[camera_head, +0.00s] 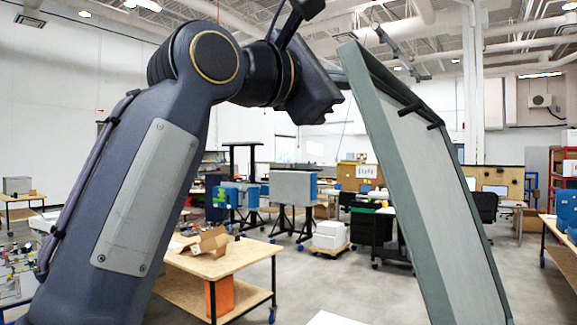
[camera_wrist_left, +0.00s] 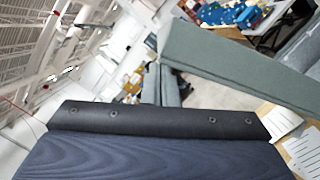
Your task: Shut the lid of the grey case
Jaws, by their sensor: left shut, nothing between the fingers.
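The lid (camera_head: 425,170) of the grey case is a large grey-green panel at the right of the head view. It stands raised and steeply tilted, with two dark catches near its top edge. A grey-green panel edge, likely this lid (camera_wrist_left: 235,65), also crosses the upper right of the left wrist view. The case body is not clearly visible. My left arm arches in from the left to near the lid's top edge. My left gripper (camera_wrist_left: 160,78) is shut and empty in the wrist view; whether it touches the lid cannot be told. My right gripper is out of view.
A wooden workbench (camera_head: 225,262) with an open cardboard box (camera_head: 205,243) stands behind my left arm. White sheets (camera_wrist_left: 300,150) lie on a wooden surface at the right of the wrist view. Carts and desks stand farther back, with clear floor between.

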